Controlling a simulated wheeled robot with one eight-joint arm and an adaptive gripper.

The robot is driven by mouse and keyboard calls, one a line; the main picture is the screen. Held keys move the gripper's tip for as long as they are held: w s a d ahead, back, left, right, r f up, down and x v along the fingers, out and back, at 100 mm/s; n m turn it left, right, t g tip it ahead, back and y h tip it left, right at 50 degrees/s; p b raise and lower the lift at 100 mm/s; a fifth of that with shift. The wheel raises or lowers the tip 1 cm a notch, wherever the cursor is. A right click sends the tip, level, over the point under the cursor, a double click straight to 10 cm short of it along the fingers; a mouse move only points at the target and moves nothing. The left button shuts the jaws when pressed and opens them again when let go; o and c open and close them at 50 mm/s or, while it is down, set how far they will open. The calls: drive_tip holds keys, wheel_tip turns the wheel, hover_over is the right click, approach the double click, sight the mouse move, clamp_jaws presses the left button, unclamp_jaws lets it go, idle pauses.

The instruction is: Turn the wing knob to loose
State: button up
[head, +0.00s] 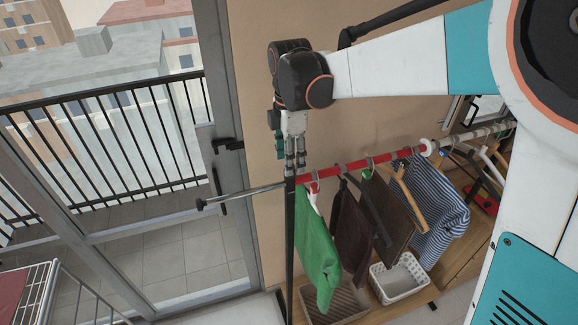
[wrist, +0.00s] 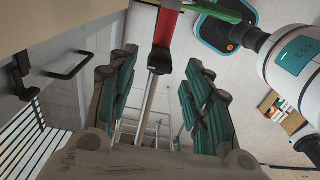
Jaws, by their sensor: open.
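The clothes rack has a red rail (head: 345,168) that ends at the left on a dark upright post (head: 290,245). A grey rod (head: 245,194) sticks out leftward past the post. My gripper (head: 295,170) points down just above this rail end. In the wrist view, a small black fitting (wrist: 160,62) sits where the red rail (wrist: 167,28) meets the grey rod (wrist: 149,105), between my open, empty fingers. It may be the wing knob; its wings and setting cannot be made out. In the head view my fingers hide that spot.
A green garment (head: 317,245), dark garments and a striped shirt (head: 437,210) hang on the rail. A white basket (head: 398,278) and a woven basket (head: 335,305) stand below. A glass door with a black handle (head: 228,145) is at the left.

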drive_tip(key=shift+f+b, duration=0.55)
drive_tip(key=shift+f, duration=0.95)
drive_tip(key=c, duration=1.1)
drive_tip(key=shift+o, duration=0.2)
